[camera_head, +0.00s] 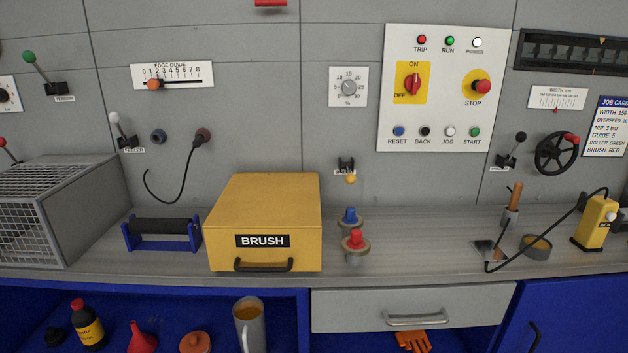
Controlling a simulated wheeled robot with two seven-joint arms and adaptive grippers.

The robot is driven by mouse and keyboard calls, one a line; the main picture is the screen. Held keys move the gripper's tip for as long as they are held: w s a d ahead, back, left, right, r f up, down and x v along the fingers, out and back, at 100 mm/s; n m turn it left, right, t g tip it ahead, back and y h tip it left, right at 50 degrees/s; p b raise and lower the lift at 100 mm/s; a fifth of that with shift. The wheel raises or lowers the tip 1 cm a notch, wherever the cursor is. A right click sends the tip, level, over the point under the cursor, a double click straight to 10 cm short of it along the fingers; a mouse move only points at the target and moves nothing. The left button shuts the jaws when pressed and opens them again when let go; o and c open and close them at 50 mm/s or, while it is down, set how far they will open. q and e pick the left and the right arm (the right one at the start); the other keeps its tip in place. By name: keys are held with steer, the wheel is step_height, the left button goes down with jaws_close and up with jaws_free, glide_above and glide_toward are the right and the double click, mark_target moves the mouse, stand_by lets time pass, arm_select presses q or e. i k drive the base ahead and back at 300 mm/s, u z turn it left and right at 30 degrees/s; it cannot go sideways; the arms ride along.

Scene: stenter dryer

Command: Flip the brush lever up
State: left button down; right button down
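A small lever with a yellow-orange knob (351,179) is mounted on the grey wall panel right of the yellow box. Its black bracket (346,163) is above and the knob hangs below, so the lever points down. The label behind it is mostly covered and I cannot read it. A yellow box marked BRUSH (263,205) with a black front handle stands on the bench left of this lever. Neither of my grippers shows in the head view.
Other levers have a green knob (29,57), a white knob (114,117) and a black knob (520,136). Red and blue knobbed pieces (355,242) stand on the bench below the yellow-orange lever. A wire cage (85,205) is at left.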

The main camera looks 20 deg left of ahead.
mark_target(351, 179)
steer(key=u, duration=0.6)
steer(key=i, duration=0.55)
steer(key=u, duration=0.6)
